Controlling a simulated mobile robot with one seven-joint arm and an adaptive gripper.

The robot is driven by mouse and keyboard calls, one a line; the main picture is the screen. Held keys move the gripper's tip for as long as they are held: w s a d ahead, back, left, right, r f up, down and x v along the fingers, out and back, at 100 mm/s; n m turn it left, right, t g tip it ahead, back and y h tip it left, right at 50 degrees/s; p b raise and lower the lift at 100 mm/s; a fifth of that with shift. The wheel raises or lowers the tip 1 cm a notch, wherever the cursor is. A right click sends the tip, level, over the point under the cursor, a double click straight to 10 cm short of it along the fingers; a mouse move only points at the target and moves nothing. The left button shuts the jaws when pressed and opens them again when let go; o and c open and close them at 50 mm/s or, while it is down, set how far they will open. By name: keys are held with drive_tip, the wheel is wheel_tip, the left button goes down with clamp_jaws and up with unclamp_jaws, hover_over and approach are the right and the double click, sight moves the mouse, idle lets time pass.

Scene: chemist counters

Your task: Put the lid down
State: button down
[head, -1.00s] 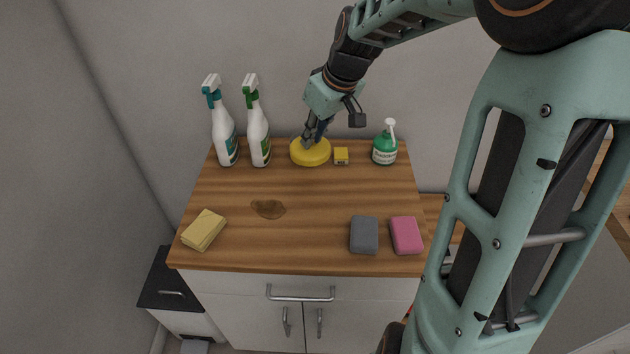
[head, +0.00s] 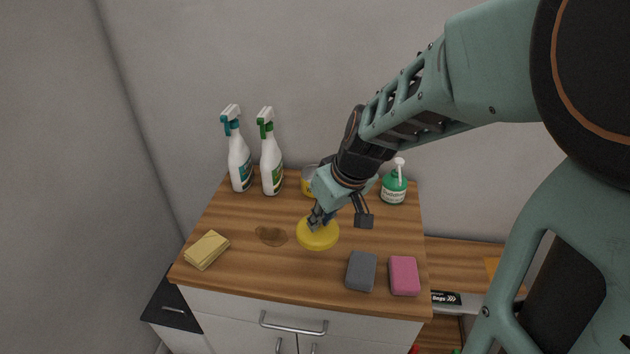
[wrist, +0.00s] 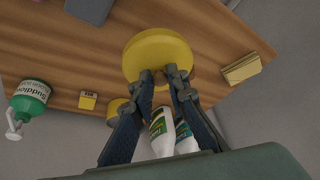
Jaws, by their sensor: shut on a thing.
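The lid is a round yellow disc (head: 317,234). It is over the middle of the wooden counter, just right of a brown stain. My gripper (head: 316,217) is shut on the lid from above. In the wrist view the lid (wrist: 158,56) sits at the tips of both fingers of my gripper (wrist: 163,78). I cannot tell whether the lid touches the counter. A yellow container (head: 308,182) stands at the back, partly hidden behind my arm.
On the counter (head: 225,215) are two spray bottles (head: 239,165) (head: 271,167), a green pump bottle (head: 394,186), a folded yellow cloth (head: 207,250), a grey sponge (head: 361,271), a pink sponge (head: 404,276) and the brown stain (head: 271,236). Bare wood lies front left of the lid.

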drive_tip(key=w+f+b, duration=0.1)
drive_tip(key=w+f, duration=0.2)
drive_tip(key=w, duration=0.1)
drive_tip(key=w+f+b, duration=0.1)
drive_tip(key=w+f, duration=0.1)
drive_tip(key=w, duration=0.2)
drive_tip(key=w+f+b, duration=0.1)
drive_tip(key=w+f, duration=0.2)
drive_tip(key=w, duration=0.1)
drive_tip(key=shift+w+a+f, duration=0.15)
drive_tip(key=shift+a+f, duration=0.15)
drive_tip(key=shift+a, duration=0.1)
drive_tip(key=shift+w+f, duration=0.25)
drive_tip(key=shift+f, duration=0.1)
drive_tip(key=shift+w+f+b, duration=0.15)
drive_tip(key=shift+f+b, duration=0.4)
drive_tip(key=shift+f, duration=0.3)
drive_tip(key=shift+w+f+b, duration=0.1)
drive_tip(key=shift+f+b, duration=0.4)
drive_tip(key=shift+f, duration=0.35)
drive_tip(key=shift+f, duration=0.1)
drive_tip(key=shift+f, duration=0.15)
drive_tip(key=c, duration=1.9)
unclamp_jaws()
drive_tip(key=shift+r, duration=0.2)
